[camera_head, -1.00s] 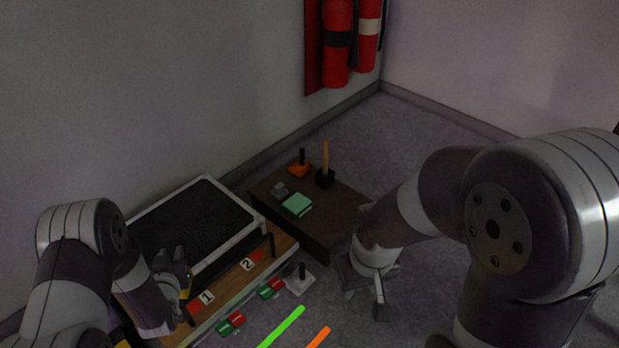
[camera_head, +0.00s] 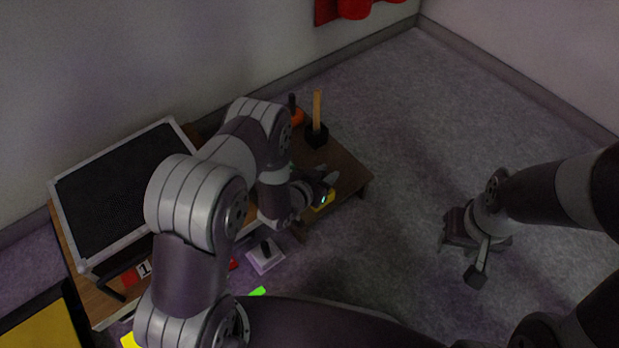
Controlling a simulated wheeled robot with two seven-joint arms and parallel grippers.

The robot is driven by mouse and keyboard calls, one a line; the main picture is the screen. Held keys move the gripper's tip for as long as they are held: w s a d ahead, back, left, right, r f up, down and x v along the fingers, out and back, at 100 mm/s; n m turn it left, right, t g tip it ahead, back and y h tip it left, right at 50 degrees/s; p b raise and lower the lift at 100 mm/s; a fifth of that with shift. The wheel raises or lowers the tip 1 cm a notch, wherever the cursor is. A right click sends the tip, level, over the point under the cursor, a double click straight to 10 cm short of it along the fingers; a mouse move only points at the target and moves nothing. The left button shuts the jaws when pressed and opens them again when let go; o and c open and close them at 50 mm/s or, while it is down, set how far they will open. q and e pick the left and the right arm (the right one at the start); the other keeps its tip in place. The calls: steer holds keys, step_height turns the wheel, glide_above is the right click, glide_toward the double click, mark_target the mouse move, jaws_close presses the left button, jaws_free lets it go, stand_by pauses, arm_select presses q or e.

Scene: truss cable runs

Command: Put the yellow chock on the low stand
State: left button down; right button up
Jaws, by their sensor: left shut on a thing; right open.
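The yellow chock (camera_head: 322,203) is held in my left gripper (camera_head: 328,185), mostly hidden by the fingers. The low stand (camera_head: 350,168) is a low dark-brown wooden platform. My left gripper is over its front right part. I cannot tell whether the chock touches the top. My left arm covers much of the stand's left side. My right gripper (camera_head: 478,262) is open and empty above the bare floor on the right, well apart from the stand.
A black block with a wooden handle (camera_head: 317,132) and an orange piece with a dark handle (camera_head: 297,116) stand at the back of the low stand. A black mesh panel (camera_head: 120,190) lies left. A white block with a dark knob (camera_head: 265,256) is in front. Floor on the right is clear.

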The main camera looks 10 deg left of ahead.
arm_select(q)
steer(key=w+a+f+b, duration=0.1)
steer(key=a, duration=0.1)
steer(key=w+a+f+b, duration=0.1)
steer(key=w+f, duration=0.1)
steer(key=shift+w+a+f, duration=0.1)
steer(key=shift+a, duration=0.3)
step_height(320, 180, down, 4)
steer(key=b, duration=0.3)
steer(key=shift+a+b, duration=0.1)
steer(key=shift+b, duration=0.2)
steer(key=c, duration=0.9)
jaws_free()
steer(key=shift+o, duration=0.2)
arm_select(e)
step_height(320, 180, down, 7)
steer(key=shift+r, duration=0.2)
